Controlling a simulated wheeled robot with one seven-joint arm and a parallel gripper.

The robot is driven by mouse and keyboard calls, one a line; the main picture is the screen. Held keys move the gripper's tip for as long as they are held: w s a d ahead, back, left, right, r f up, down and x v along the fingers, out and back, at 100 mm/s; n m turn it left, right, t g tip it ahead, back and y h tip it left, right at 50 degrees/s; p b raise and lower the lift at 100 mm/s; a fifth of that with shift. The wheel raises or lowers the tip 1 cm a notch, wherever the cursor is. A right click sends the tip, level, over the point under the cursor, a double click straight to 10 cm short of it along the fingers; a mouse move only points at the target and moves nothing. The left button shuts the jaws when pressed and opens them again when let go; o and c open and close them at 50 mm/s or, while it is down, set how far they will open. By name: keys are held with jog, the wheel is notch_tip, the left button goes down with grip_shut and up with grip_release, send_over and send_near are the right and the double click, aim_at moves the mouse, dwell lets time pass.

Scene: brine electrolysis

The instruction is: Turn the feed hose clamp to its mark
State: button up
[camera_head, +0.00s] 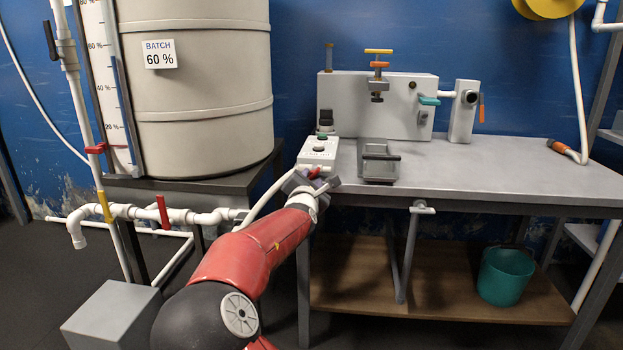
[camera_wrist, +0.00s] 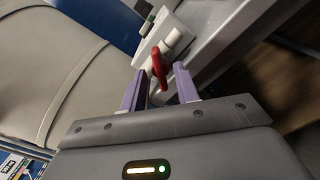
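The feed hose clamp, which I take to be the red handle (camera_head: 314,173) on the white hose fitting, is at the table's left front edge, below a small white box with buttons. In the wrist view the red handle (camera_wrist: 158,63) stands at the white fitting, its near end between my two purple fingers. My gripper (camera_head: 318,184) is open around it, with a visible gap on each side. The wrist view also shows the gripper's fingers (camera_wrist: 161,78) spread. I cannot make out the clamp's mark.
The white button box (camera_head: 319,151) sits just beyond the clamp. A grey open-topped block (camera_head: 378,176) stands to its right on the table (camera_head: 480,178). The large tank (camera_head: 205,110) stands close on the left. The table's right half is mostly clear.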

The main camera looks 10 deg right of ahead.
jog(key=shift+w+d, duration=0.15)
jog(key=shift+w, duration=0.35)
grip_shut()
